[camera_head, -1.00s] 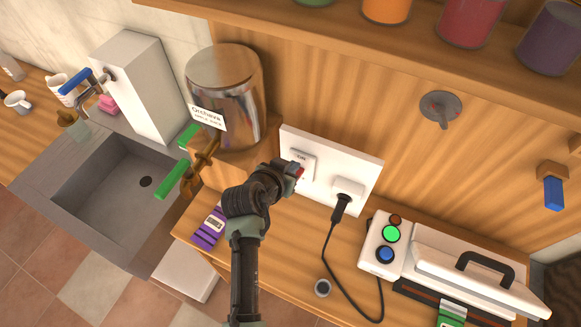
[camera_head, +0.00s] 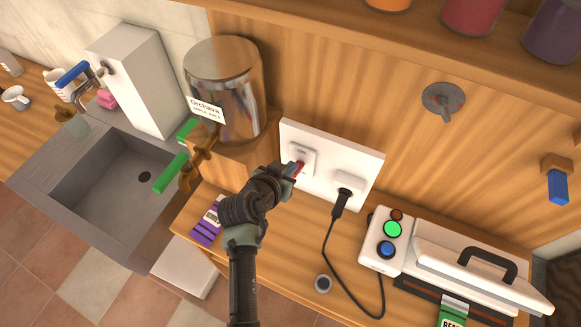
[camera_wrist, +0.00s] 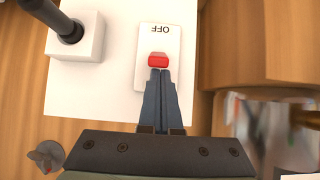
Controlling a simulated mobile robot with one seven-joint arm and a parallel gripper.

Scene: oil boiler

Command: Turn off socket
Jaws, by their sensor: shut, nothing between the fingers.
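The white wall socket panel (camera_head: 330,198) has a switch plate on its left with a red switch (camera_head: 299,167). The ON label shows at the plate's upper end in the head view. In the wrist view, the panel (camera_wrist: 110,95) appears upside down, and the OFF label shows beyond the red switch (camera_wrist: 158,60). My gripper (camera_head: 291,171) is shut and empty. Its fingertips (camera_wrist: 160,72) are at the red switch's edge on the ON side; whether they touch is hard to tell. The fingers hide the ON end in the wrist view.
A black plug (camera_head: 341,198) with a cable sits in the outlet at the panel's right. A metal dispenser (camera_head: 226,95) with a brown tap stands close on the left. A white box with green and blue buttons (camera_head: 387,240) is at the right. A shelf runs overhead.

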